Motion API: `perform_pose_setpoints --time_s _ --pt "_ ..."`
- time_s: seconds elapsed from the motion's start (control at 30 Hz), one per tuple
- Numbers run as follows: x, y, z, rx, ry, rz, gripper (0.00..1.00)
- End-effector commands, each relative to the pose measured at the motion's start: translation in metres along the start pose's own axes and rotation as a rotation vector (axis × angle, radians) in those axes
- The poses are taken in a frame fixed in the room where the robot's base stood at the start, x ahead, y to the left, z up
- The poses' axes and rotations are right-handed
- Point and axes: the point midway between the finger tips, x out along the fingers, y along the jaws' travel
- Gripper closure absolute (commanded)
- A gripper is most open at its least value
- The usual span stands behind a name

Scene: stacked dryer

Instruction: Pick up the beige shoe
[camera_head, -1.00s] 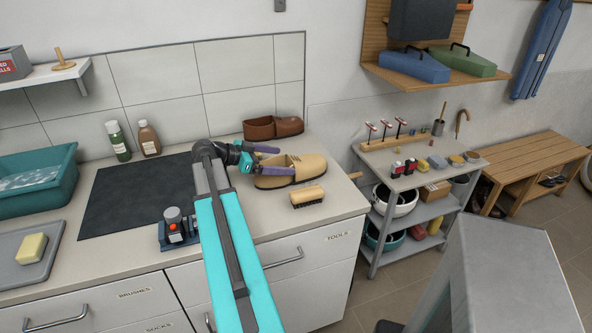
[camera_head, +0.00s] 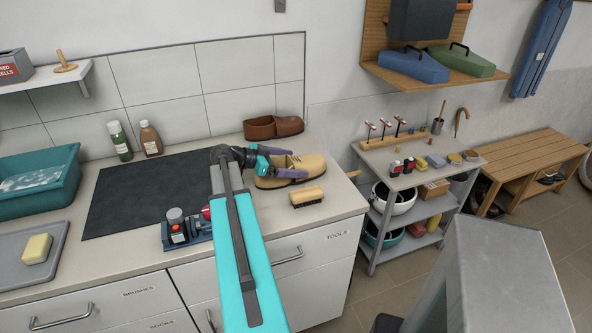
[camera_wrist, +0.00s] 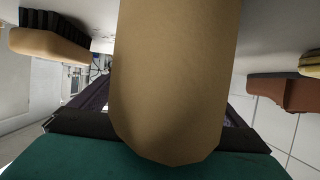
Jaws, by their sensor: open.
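The beige shoe (camera_head: 313,160) lies on the worktop in front of the brown shoe, with its sole down. My gripper (camera_head: 298,163) is open at the shoe, its purple fingers overlapping the shoe in the head view, one on its far side and one on its near side. In the wrist view the beige shoe (camera_wrist: 178,80) fills the middle and reaches close to the teal palm, between the dark fingers. The fingers are mostly hidden there, so contact cannot be told.
A wooden brush (camera_head: 307,197) lies just in front of the beige shoe. A brown shoe (camera_head: 272,127) stands behind it by the wall. A grey shelf cart (camera_head: 400,180) stands to the right.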

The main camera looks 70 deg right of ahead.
Motion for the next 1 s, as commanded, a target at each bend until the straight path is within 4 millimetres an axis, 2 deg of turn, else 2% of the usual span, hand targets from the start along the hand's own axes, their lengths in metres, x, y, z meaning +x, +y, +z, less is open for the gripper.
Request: perform_pose_setpoints --time_s 0.17,0.5,1.0 --pt "-0.0001 0.0001 -0.0001 0.0 0.0 0.0 0.05" --pt "-0.0001 0.0001 -0.0002 0.0 0.0 0.0 0.61" --pt "-0.0026 0.0001 -0.0074 0.002 0.002 0.001 0.61"
